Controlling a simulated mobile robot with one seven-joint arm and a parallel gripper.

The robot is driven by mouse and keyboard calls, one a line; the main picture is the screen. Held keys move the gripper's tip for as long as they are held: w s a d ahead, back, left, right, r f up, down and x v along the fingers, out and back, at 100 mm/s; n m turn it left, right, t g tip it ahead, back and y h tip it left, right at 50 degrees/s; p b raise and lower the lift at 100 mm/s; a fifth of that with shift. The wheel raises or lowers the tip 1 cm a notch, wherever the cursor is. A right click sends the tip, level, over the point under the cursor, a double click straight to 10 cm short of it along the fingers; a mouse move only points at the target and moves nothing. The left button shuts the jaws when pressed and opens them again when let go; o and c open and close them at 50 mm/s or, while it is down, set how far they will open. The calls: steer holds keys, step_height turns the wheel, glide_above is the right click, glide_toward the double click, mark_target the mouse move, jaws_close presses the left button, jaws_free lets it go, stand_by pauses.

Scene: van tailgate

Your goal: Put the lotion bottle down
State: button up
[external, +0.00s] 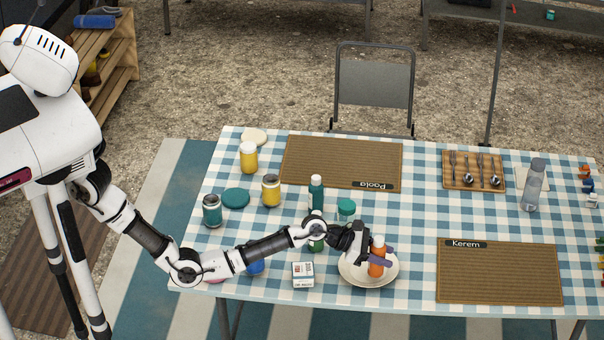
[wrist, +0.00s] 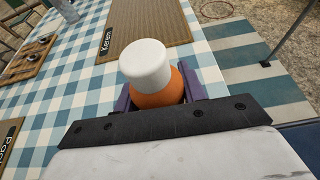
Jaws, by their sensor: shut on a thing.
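The lotion bottle, orange with a white cap (external: 376,268), is between the fingers of my gripper (external: 384,256). It looks upright over the pale round plate (external: 352,279) near the table's front edge. I cannot tell whether its base touches the plate. In the wrist view the white cap and orange shoulder of the lotion bottle (wrist: 150,72) stand between the purple fingers of my gripper (wrist: 161,92). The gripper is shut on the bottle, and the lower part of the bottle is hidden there.
The Kerem placemat (external: 500,275) lies bare to the right. Checked cloth between plate and placemat is clear.

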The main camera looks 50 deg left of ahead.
steer(key=shift+f, duration=0.55)
steer(key=shift+f, duration=0.3)
steer(key=o, duration=1)
steer(key=shift+f, duration=0.1)
steer(key=shift+o, duration=0.2)
